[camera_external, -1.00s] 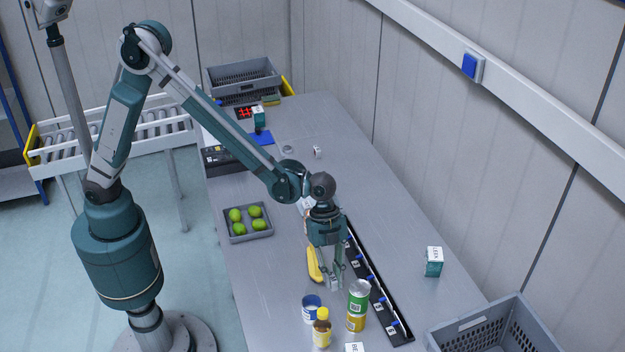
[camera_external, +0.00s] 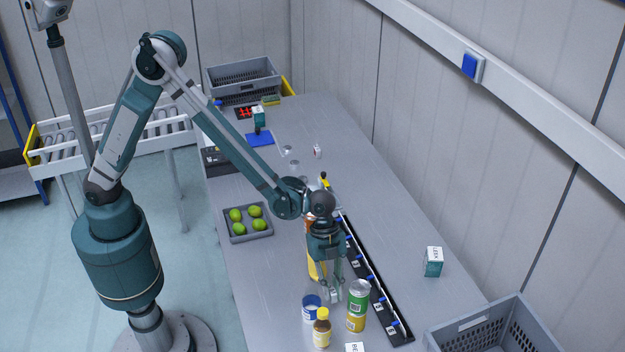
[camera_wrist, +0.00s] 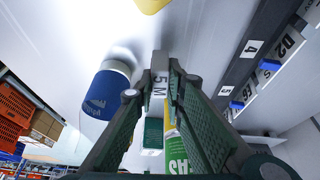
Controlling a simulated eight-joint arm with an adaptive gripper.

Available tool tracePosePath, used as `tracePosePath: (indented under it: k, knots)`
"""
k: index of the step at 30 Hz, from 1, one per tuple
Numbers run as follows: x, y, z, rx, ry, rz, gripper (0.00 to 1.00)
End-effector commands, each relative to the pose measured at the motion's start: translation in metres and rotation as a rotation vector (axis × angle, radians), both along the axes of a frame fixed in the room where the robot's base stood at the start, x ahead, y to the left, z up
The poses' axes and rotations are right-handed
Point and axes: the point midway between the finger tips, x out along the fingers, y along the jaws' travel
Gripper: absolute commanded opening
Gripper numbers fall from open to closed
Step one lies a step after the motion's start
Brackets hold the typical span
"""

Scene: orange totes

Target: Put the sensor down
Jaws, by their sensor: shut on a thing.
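My gripper (camera_external: 334,290) is shut on a small grey block, which I take to be the sensor (camera_external: 333,296), low near the front of the grey table. The sensor is beside the green can (camera_external: 359,291) and behind the blue-and-white can (camera_external: 311,307).
A long black rail (camera_external: 378,290) with blue tabs and numbered labels lies to the right. A lime tray (camera_external: 231,234) is left. A teal box (camera_external: 433,265) and grey crate (camera_external: 475,324) are right; table between is clear.

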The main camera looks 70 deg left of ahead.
Motion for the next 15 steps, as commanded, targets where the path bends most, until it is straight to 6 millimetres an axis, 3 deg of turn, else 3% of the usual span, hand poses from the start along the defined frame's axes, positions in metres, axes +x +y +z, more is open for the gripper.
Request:
tracePosePath:
  k: [6,15]
  knots:
    - [0.000,0.000,-0.020,0.000,0.000,0.000,0.01]
    - [0.000,0.000,-0.023,0.000,0.000,0.000,0.01]
